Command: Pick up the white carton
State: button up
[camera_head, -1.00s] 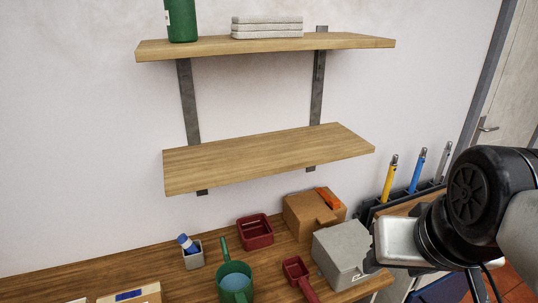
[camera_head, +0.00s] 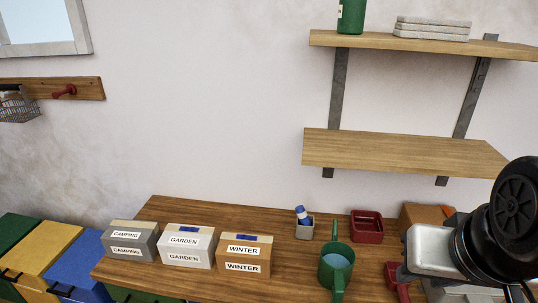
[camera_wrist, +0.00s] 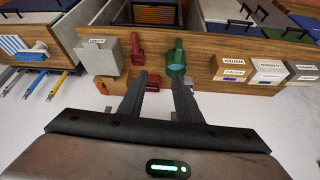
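The white carton (camera_head: 186,250) stands upright on the wooden bench, labelled GARDEN, with a blue patch on top. It is between a grey CAMPING box (camera_head: 131,242) and a brown WINTER box (camera_head: 244,257). In the wrist view, the white carton (camera_wrist: 266,73) shows upside down at the right. My gripper (camera_wrist: 159,80) is open and empty, its two fingers spread apart. It is well away from the carton, to its right in the head view, where its fingers are not visible.
A wooden shelf (camera_head: 400,151) overhangs the bench's right part. Coloured bins (camera_head: 75,272) stand at the left.

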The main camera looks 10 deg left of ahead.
aim_at(184, 244)
jog(key=u, duration=1.5)
jog(key=l+u, duration=0.15)
jog(key=k, duration=0.6)
jog(key=z, duration=1.4)
jog(key=i+j, duration=0.1)
jog(key=j, duration=0.35)
jog(key=i+j, duration=0.1)
jog(key=j, duration=0.4)
jog(key=i+j, duration=0.1)
jog(key=j, duration=0.35)
jog(key=i+j, duration=0.15)
jog(key=j, duration=0.35)
jog(key=i+j, duration=0.1)
jog(key=j, duration=0.35)
jog(key=i+j, duration=0.1)
jog(key=j, duration=0.35)
jog(key=i+j, duration=0.1)
jog(key=j, duration=0.4)
jog(key=z, duration=0.05)
